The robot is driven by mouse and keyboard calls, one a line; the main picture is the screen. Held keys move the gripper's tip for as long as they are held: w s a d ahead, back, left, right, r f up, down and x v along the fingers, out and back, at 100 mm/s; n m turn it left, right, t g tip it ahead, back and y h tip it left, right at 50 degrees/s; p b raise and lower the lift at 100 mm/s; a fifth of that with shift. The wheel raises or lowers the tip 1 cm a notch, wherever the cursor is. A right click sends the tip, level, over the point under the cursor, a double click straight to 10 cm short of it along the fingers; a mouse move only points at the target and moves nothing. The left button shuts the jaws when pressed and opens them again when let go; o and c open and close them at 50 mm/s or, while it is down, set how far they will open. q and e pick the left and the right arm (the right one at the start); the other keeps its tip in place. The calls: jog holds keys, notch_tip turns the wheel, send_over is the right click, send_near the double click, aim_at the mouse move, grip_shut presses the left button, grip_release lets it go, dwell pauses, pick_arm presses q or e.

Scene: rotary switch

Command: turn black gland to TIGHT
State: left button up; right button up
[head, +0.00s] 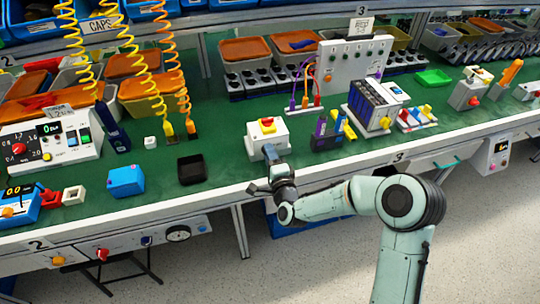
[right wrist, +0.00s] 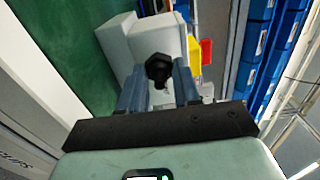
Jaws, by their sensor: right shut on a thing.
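The black gland (right wrist: 158,68) sticks out of the front of a light grey box (right wrist: 160,38) in the right wrist view. In the head view the same grey box (head: 281,139) stands near the front edge of the green bench, with a red knob on a yellow plate on top. My right gripper (right wrist: 159,85) has its two blue-grey fingers on either side of the gland and is shut on it. In the head view my right gripper (head: 271,156) reaches the box's front side. I cannot read any TIGHT mark. My left gripper is not in view.
A black tray (head: 192,169) and a blue box (head: 126,181) stand to the left on the bench. A dark purple-and-black device (head: 325,133) stands just right of the grey box. Yellow coiled cords (head: 140,60) hang at the left. The floor in front of the bench is open.

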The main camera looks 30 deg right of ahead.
jog(key=o, duration=1.1)
jog(key=shift+c, duration=0.2)
jog(key=shift+s, duration=0.1)
pick_arm(q)
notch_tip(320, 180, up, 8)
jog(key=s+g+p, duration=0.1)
jog(key=p, duration=0.8)
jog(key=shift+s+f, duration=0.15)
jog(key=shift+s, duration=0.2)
pick_arm(e)
jog(key=v, duration=1.3)
jog(key=shift+s+f, duration=0.1)
